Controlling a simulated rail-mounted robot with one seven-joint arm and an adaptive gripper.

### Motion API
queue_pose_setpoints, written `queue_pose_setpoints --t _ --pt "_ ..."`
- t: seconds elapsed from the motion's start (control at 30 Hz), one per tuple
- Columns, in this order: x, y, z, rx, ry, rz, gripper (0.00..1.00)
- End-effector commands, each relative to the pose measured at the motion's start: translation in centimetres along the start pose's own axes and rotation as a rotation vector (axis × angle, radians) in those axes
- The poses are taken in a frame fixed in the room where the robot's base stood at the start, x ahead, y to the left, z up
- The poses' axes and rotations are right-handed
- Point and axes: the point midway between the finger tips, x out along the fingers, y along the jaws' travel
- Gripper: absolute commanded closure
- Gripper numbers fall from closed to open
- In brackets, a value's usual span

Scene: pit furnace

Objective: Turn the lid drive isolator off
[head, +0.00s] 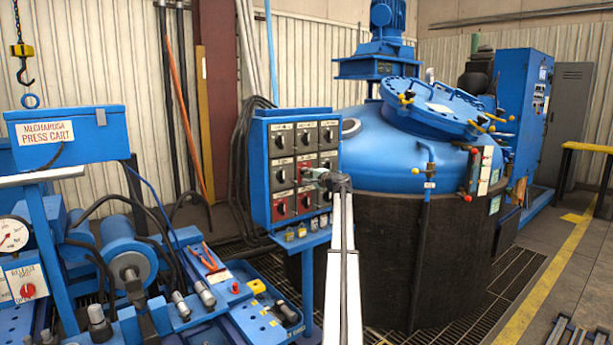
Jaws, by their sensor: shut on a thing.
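A blue isolator panel (257,180) stands in front of the furnace vessel and carries rows of dark and red switch boxes with rotary handles. The labels are too small to read, so I cannot tell by name which one is the lid drive isolator. My gripper (309,173) is at the middle row of the panel, reaching in from the right. It is shut on a switch handle at about the middle box (304,162). The gripper largely hides that handle, so its angle cannot be told. My arm also hides part of the lower right boxes.
The blue furnace vessel (385,150) with its lid (435,103) stands close behind and right of the panel. A press cart (65,132) with hoses and cylinders crowds the left. Several small padlock-like items (302,231) sit on the ledge below the switches. Open floor lies at right.

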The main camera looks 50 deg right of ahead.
Motion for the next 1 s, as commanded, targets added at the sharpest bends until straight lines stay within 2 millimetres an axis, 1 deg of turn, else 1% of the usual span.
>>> queue_pose_setpoints --t 0.1,0.13,0.17,0.2,0.53,0.67,0.77,0.87,1.0 --pt "0.1 -0.1 0.0 -0.002 0.000 -0.001 1.00" --pt "0.1 -0.1 0.0 -0.002 0.000 -0.001 0.76" --pt "0.1 -0.1 0.0 -0.002 0.000 -0.001 0.66" --pt "0.1 -0.1 0.0 -0.002 0.000 -0.001 0.58" --pt "-0.1 0.0 0.0 0.000 0.000 0.000 0.58" --pt "-0.7 0.0 0.0 0.000 0.001 0.000 0.58" --pt "-1.8 0.0 0.1 0.000 0.001 0.000 0.58" --pt "-3.2 0.0 0.1 0.000 0.002 -0.001 0.58" --pt "-5.9 0.1 0.1 0.000 0.002 -0.001 0.58"
